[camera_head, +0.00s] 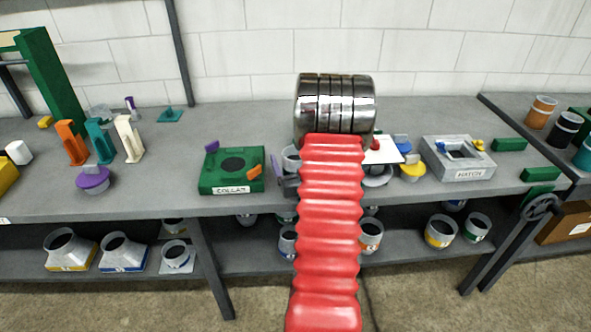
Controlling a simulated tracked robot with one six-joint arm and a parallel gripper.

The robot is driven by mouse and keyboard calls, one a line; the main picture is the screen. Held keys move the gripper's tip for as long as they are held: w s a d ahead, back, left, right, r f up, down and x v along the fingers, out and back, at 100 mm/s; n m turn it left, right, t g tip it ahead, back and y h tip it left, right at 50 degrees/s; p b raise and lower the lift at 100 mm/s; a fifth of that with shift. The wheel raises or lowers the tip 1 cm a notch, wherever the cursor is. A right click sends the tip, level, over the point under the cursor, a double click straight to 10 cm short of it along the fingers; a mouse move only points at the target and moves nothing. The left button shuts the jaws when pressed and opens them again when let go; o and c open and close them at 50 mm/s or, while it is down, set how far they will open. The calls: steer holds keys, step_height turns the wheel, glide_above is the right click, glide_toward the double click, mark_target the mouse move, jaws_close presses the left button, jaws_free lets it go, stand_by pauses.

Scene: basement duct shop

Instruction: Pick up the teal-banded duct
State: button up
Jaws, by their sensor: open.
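I cannot make out a duct that clearly carries a teal band. A teal cylinder (584,155) stands at the right edge of the picture on the right-hand bench, partly cut off. A grey duct (477,227) with a greenish mark stands on the lower shelf at right. My red bellows arm rises through the middle to a shiny metal joint. The fingers of my gripper do not show. My arm hides part of the bench behind it, including most of a grey round duct (291,157).
The green collar fixture (215,184) and grey hatch fixture (437,166) flank my arm. Orange, teal and white stands (128,140) and a purple-topped piece (93,179) are at left. Several ducts fill the lower shelf.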

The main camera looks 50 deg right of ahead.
steer(key=shift+c, duration=0.6)
steer(key=c, duration=1.2)
steer(key=shift+o, duration=0.2)
steer(key=shift+r, duration=0.2)
step_height(320, 180, up, 10)
steer(key=shift+f, duration=0.15)
